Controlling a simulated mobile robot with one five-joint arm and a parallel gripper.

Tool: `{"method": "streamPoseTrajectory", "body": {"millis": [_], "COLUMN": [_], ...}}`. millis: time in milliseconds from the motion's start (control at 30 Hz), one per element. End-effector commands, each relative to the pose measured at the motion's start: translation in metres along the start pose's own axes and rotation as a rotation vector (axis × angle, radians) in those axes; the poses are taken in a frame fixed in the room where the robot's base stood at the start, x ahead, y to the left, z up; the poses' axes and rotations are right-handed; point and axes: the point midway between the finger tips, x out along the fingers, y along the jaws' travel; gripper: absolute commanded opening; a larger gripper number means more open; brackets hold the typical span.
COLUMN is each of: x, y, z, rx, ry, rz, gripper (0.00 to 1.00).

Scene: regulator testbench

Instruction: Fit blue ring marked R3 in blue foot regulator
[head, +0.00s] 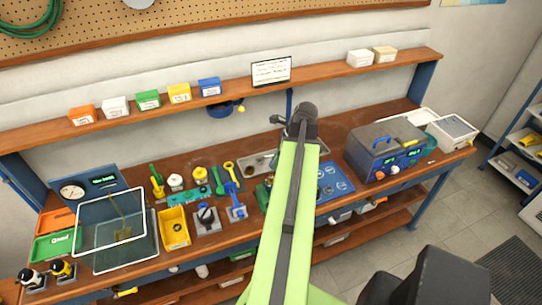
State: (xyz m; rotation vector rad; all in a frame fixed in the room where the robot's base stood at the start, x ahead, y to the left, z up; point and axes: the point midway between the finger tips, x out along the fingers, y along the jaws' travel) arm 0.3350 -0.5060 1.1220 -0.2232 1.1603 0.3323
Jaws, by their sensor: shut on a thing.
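My lime-green arm reaches up the middle of the head view and ends at a dark joint over the bench. My gripper cannot be made out; the arm hides what lies beneath it. A small device with a blue lower part (237,212) stands on the bench just left of my arm, upright. It may be the blue foot regulator, but it is too small to be sure. A blue ring marked R3 cannot be picked out, and no ring marking is readable. A blue panel with pale round marks (336,182) lies right of my arm.
Left of my arm are a yellow bin (174,228), a grey-based device (207,217) and a clear, white-edged screen (108,225). A grey machine (385,150) stands at the right. Small coloured boxes and a white sign (271,71) sit on the shelf above.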

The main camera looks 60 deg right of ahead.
Motion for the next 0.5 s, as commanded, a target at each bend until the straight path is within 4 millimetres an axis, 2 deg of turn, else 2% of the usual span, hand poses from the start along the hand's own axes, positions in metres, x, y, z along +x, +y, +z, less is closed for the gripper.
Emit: {"method": "streamPoseTrajectory", "body": {"millis": [300, 500], "x": [0.033, 0.04], "y": [0.003, 0.003], "z": [-0.005, -0.006], "rx": [-0.011, -0.015], "ry": [0.0, 0.0], "rz": [0.005, 0.006], "gripper": [0.0, 0.0]}}
